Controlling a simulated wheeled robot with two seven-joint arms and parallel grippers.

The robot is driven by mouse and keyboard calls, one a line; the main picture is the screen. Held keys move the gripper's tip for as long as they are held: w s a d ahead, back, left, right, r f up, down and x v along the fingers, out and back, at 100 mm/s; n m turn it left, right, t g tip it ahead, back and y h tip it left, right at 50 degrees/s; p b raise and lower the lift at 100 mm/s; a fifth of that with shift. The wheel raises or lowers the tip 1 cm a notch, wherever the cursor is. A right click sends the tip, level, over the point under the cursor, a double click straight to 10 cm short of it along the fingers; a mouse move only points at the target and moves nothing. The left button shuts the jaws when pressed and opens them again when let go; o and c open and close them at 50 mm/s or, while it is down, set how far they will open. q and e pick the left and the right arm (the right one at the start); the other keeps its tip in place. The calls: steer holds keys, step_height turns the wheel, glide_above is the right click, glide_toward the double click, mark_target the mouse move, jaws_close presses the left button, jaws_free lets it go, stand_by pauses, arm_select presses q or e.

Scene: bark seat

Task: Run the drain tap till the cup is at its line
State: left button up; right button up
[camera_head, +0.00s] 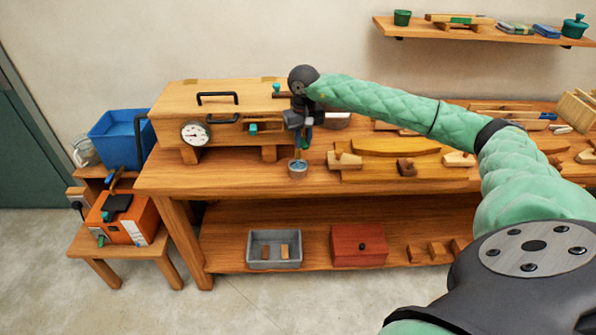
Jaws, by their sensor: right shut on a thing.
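The wooden box (175,105) with a round dial stands on short blocks at the left of the bench. The drain tap is mostly hidden behind my right gripper (302,140) at the box's right end; a bit of teal shows at the fingers. My right gripper is pointed down and shut on what looks like the tap handle. A narrow brownish strip shows below it, above the cup; I cannot tell if it is a stream. The small cup (298,174) stands on the bench directly below, with blue inside. Its line is too small to make out. My left gripper is not in view.
The bench (240,183) holds wooden blocks and boards (400,172) right of the cup. A blue bin (118,140) and an orange box (128,220) stand at the left. The lower shelf holds a grey tray (258,262) and a red box (358,245).

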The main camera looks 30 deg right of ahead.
steer(key=shift+w+a+f+m+b, duration=0.1)
steer(key=shift+w+a+m+b, duration=0.2)
steer(key=shift+m+b, duration=0.5)
steer(key=m, duration=0.1)
steer(key=a+m, duration=0.1)
steer(key=m, duration=0.1)
steer(key=shift+b, duration=0.3)
steer(key=o, duration=0.8)
steer(key=shift+w, duration=0.1)
steer(key=shift+o, duration=0.2)
steer(key=shift+r, duration=0.2)
step_height(320, 180, up, 8)
steer(key=p, duration=0.1)
steer(key=shift+p, duration=0.3)
steer(key=shift+f, duration=0.1)
